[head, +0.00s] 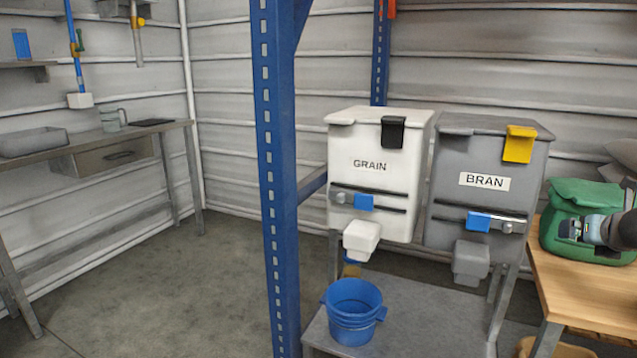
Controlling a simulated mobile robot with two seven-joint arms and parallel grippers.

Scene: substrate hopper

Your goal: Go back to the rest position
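My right gripper (575,230) comes in from the right edge, in front of the green bag (585,195) on the wooden table. I cannot tell whether its fingers are open or shut, or whether they touch the bag. My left gripper is not in view. The white GRAIN hopper (372,190) and the grey BRAN hopper (480,195) stand side by side. Each has a blue slide tab on its front and a spout below. A blue bucket (353,312) stands upright below the GRAIN spout (361,240).
A blue rack post (277,180) rises left of the hoppers. The bucket stands on a low grey platform (420,305). The wooden table (575,290) is at the right. A workbench (100,145) with a tray and mug stands at the left. The floor between is clear.

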